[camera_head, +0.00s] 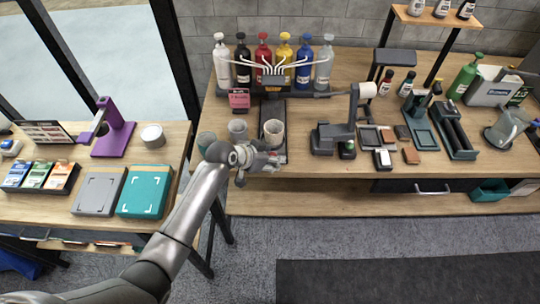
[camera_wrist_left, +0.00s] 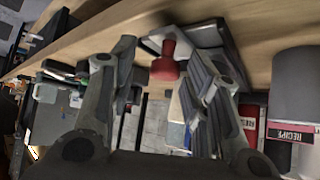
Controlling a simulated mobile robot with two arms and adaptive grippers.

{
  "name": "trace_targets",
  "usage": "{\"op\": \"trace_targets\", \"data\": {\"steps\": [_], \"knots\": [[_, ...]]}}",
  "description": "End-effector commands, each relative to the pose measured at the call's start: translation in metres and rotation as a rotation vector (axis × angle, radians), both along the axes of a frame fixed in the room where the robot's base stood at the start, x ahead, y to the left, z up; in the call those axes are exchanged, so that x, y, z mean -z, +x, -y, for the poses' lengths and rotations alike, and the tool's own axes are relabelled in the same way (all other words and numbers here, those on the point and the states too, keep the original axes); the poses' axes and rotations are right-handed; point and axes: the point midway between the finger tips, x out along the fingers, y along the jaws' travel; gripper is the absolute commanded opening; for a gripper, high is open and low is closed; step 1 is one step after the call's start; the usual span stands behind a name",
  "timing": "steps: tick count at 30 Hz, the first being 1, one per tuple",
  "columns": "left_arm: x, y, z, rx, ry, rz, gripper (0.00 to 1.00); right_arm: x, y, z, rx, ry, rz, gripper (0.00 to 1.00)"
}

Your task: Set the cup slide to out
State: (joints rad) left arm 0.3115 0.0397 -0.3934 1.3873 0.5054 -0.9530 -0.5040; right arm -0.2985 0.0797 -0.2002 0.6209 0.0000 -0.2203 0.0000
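The cup slide (camera_head: 272,111) is a long dark strip running forward under the paint dispenser's spouts. A pale cup (camera_head: 274,132) stands on it. My left gripper (camera_head: 258,161) is at the slide's front end, near the table's front edge, and covers part of that end. In the left wrist view my gripper (camera_wrist_left: 166,55) has its two fingers spread, with a red knob (camera_wrist_left: 168,66) in the gap between them. Contact between knob and fingers cannot be made out. My right gripper is in neither view.
Several coloured bottles (camera_head: 263,58) line the back. A dark stand (camera_head: 338,138) is to the right.

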Motion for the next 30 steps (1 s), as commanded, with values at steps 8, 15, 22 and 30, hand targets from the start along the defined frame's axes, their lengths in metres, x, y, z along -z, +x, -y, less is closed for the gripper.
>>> {"op": "trace_targets", "data": {"steps": [8,15,22,30], "knots": [[-0.003,0.0,-0.002,-0.001,0.0,0.004,0.44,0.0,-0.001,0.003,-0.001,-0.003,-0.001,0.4],[-0.021,-0.013,-0.014,-0.001,0.001,0.006,0.44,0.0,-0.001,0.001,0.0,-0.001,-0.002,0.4],[-0.048,-0.032,-0.034,-0.001,0.001,0.006,0.44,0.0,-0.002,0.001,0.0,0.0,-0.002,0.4],[-0.075,-0.052,-0.054,-0.001,0.002,0.005,0.44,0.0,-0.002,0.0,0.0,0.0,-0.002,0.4]]}}
